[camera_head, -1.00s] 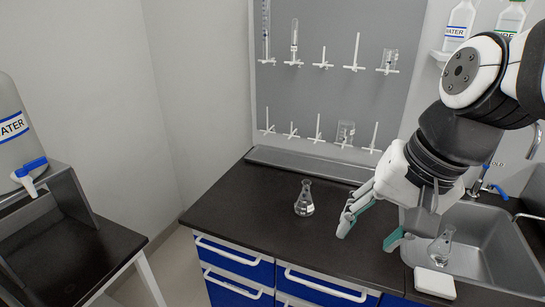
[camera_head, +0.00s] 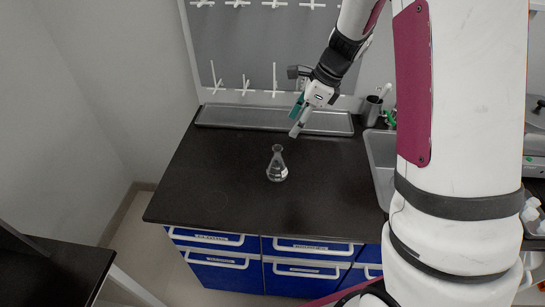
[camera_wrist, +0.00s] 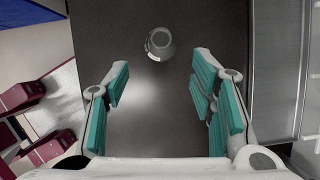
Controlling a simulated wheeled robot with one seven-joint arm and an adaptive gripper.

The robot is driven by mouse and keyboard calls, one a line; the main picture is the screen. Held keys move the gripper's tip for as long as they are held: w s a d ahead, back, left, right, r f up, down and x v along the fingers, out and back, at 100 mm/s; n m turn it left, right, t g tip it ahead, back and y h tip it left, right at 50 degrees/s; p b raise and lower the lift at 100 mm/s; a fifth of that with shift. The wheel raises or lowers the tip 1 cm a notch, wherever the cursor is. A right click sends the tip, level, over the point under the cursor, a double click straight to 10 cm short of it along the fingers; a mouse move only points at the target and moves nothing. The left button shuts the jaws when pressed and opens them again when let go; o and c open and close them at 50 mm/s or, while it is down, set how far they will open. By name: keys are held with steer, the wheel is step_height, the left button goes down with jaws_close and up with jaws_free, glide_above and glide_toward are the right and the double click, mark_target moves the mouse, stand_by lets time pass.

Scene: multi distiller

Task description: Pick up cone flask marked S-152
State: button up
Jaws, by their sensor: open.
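A clear glass cone flask (camera_head: 277,166) stands upright on the black counter (camera_head: 225,175). A pale mark shows on its side, but it is too small to read. My gripper (camera_head: 297,124) is above the counter, behind and slightly right of the flask in the head view, not touching it. In the wrist view my gripper (camera_wrist: 158,85) is open, with teal pads wide apart and nothing between them. The flask (camera_wrist: 159,43) shows just beyond the fingertips, roughly centred between them.
A long grey tray (camera_head: 225,117) lies along the back of the counter, below a wall rack (camera_head: 235,50) with white pegs. A sink (camera_head: 380,150) is at the right, partly hidden by my arm. Blue drawers (camera_head: 215,238) are below. The counter around the flask is clear.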

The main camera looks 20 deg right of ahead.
mark_target(271, 161)
steer(key=p+x, duration=0.1)
steer(key=x, duration=1.2)
steer(key=shift+w+a+f, duration=0.15)
steer(key=shift+w+f, duration=0.05)
jaws_close()
